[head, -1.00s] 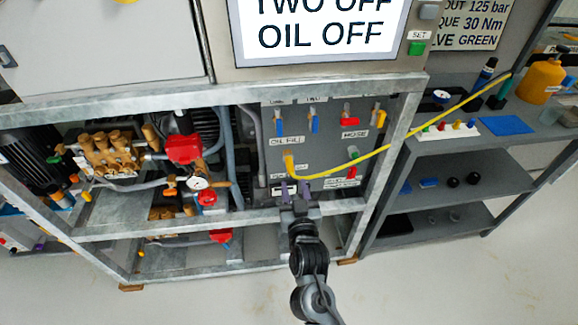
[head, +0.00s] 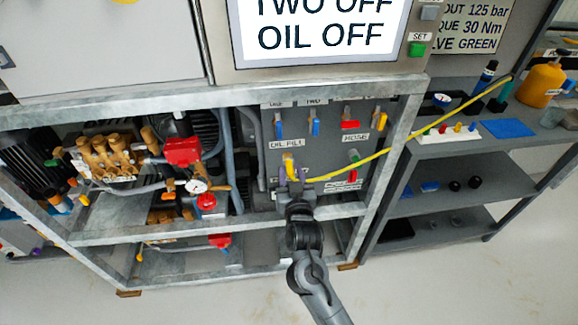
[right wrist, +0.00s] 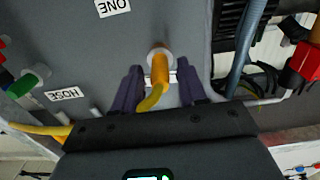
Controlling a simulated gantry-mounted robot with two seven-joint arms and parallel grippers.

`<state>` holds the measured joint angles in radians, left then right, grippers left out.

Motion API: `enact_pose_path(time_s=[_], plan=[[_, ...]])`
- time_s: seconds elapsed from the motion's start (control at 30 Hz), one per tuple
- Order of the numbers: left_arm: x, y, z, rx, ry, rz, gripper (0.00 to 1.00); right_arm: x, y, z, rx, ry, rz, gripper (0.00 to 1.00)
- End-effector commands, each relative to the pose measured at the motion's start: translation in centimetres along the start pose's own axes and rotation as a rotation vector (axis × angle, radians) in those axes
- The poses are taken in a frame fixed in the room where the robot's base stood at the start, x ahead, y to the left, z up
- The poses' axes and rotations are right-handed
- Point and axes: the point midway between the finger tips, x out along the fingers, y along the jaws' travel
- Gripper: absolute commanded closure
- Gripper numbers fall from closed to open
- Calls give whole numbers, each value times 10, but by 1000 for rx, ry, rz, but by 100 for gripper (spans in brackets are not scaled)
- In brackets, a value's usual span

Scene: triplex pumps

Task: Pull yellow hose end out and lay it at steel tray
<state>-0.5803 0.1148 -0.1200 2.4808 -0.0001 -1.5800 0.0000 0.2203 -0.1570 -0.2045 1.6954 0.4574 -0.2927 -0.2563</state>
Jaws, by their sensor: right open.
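The yellow hose (head: 375,158) has its end (head: 289,160) in a fitting on the grey panel, below the OIL FILL label. From there it sags and runs up right to the shelf rack. My right gripper (head: 293,178) is at the hose end, coming from below. In the right wrist view its purple fingers (right wrist: 161,88) stand apart, one on each side of the yellow hose end (right wrist: 160,68), which sits in a pale round collar. Finger contact with the hose is not visible. My left gripper is not in view. I cannot pick out a steel tray with certainty.
A galvanised frame rail (head: 245,225) runs below the panel. Blue, red and yellow valve handles (head: 350,124) sit above the hose end. The grey rack (head: 455,145) at right holds a blue mat (head: 507,128), a white block with coloured caps (head: 452,132) and an orange bottle (head: 540,84).

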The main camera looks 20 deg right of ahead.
Motion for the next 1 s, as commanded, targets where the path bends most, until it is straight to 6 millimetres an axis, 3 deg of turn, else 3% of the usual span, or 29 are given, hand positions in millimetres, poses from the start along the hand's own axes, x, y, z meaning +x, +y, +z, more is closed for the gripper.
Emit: enact_pose_path(time_s=[0.03,0.3,1.0], plan=[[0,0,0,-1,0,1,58,0,0,0,0,0,0,63],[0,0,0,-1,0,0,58,0,0,0,0,0,0,100],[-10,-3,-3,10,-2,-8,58,-12,0,-1,0,1,0,100]])
